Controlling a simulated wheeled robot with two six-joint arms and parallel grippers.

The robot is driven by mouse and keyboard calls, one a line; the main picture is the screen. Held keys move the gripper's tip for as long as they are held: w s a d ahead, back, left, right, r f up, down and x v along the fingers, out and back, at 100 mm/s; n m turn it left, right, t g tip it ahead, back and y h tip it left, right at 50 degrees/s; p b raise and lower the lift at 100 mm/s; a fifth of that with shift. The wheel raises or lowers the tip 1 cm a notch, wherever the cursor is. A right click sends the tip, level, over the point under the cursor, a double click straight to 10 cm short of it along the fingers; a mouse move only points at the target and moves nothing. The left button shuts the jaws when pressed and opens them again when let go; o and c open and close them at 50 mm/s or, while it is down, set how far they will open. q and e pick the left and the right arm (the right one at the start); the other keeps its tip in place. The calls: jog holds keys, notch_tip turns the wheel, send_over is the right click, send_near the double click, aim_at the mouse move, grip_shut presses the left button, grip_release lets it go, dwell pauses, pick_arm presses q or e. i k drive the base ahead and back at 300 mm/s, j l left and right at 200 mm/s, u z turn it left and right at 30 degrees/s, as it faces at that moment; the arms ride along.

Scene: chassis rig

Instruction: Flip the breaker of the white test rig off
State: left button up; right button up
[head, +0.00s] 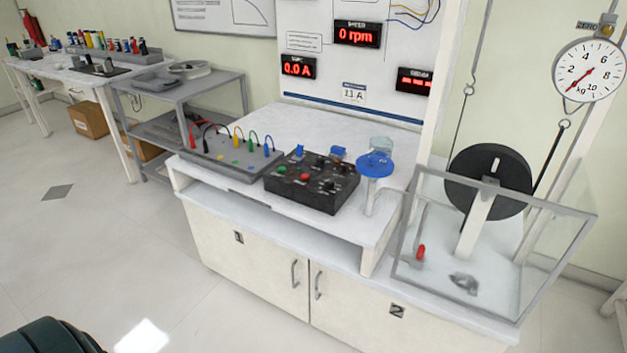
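The white test rig (232,199) stands in the middle and right of the head view. It has a bench top, cabinet doors marked 1 and 2, and an upright panel (318,76) with red displays reading 0 rpm and 0.0 A. A black control box (312,203) on the bench carries red and green buttons and several knobs. A grey terminal box (224,163) with coloured leads sits to its left. I cannot make out which part is the breaker or its position. Neither of my grippers is in view.
A clear guard box (404,235) with a black wheel (487,181) stands at the right, below a round dial (588,70). A blue disc (374,164) stands on a post beside the control box. Grey shelves (190,92) stand left of the rig.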

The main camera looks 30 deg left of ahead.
aim_at(300, 148)
jog(key=i+j+u, duration=0.15)
jog(key=u, duration=0.2)
jog(key=i+j+u, duration=0.1)
jog(key=u, duration=0.2)
jog(key=i+j+u, duration=0.1)
jog(key=u, duration=0.25)
jog(key=i+l+z, duration=0.1)
jog(key=z, duration=0.35)
jog(key=i+z, duration=0.2)
jog(key=z, duration=0.2)
